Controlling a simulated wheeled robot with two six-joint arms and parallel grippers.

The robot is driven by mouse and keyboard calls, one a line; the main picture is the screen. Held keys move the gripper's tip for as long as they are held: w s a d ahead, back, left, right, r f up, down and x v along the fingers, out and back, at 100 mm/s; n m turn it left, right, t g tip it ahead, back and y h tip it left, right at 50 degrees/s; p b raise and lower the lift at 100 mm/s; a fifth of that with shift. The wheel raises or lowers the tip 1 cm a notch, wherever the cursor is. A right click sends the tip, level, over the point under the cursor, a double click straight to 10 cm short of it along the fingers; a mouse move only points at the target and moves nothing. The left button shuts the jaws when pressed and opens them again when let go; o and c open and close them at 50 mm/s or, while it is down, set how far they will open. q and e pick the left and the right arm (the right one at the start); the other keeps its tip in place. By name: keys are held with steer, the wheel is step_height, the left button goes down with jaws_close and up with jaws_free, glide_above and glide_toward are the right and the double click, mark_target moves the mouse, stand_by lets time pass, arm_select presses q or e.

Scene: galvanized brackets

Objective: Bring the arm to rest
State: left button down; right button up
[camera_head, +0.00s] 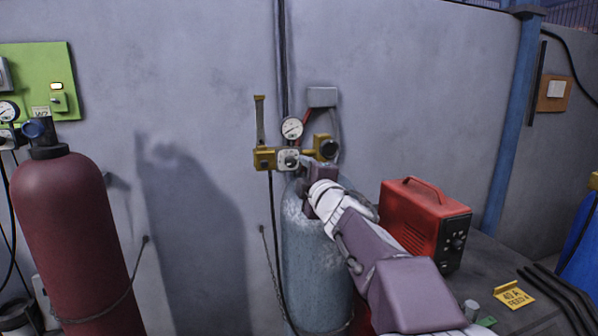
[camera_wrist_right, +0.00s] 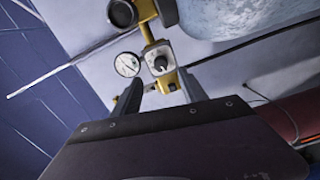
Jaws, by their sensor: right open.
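My right arm reaches in from the lower right of the head view. Its gripper (camera_head: 306,167) is at the brass regulator (camera_head: 265,158) above the blue-grey cylinder (camera_head: 305,255). In the right wrist view my open gripper (camera_wrist_right: 160,88) has its two fingers apart. The regulator's knob (camera_wrist_right: 160,65) and a brass stem show between and beyond the fingertips. I cannot tell whether the fingers touch the brass. A round gauge (camera_head: 292,128) sits on the regulator, and it also shows in the wrist view (camera_wrist_right: 127,65). My left gripper is not in view.
A red machine (camera_head: 408,215) with a handle stands on the dark bench (camera_head: 480,265), close to my right forearm. A dark red cylinder (camera_head: 75,235) stands at left. The wall between the cylinders is mostly bare.

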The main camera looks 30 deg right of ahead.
steer(key=shift+w+f, duration=0.1)
steer(key=shift+w, duration=0.05)
steer(key=w+a+f+n+y, duration=0.1)
steer(key=w+a+f+y, duration=0.2)
steer(key=a+f, duration=0.3)
steer(key=s+a+f+m+g+b, duration=0.1)
steer(key=a+f+m+g, duration=0.15)
steer(key=f, duration=0.45)
steer(key=s+a+f+m+g+y, duration=0.1)
steer(key=s+a+f+g, duration=0.15)
steer(key=f, duration=0.45)
steer(key=s+a+f+m+g+b, duration=0.1)
steer(key=a+f, duration=0.3)
steer(key=f, duration=0.3)
steer(key=s+a+f+m+g, duration=0.1)
steer(key=s+f+m+g, duration=0.4)
steer(key=s+f, duration=0.4)
steer(key=s+a+f+m+g, duration=0.2)
steer(key=s+f+m+g, duration=0.3)
steer(key=s+f, duration=0.4)
steer(key=s, duration=0.4)
steer(key=shift+s+f+y, duration=0.15)
steer(key=shift+s+y, duration=0.15)
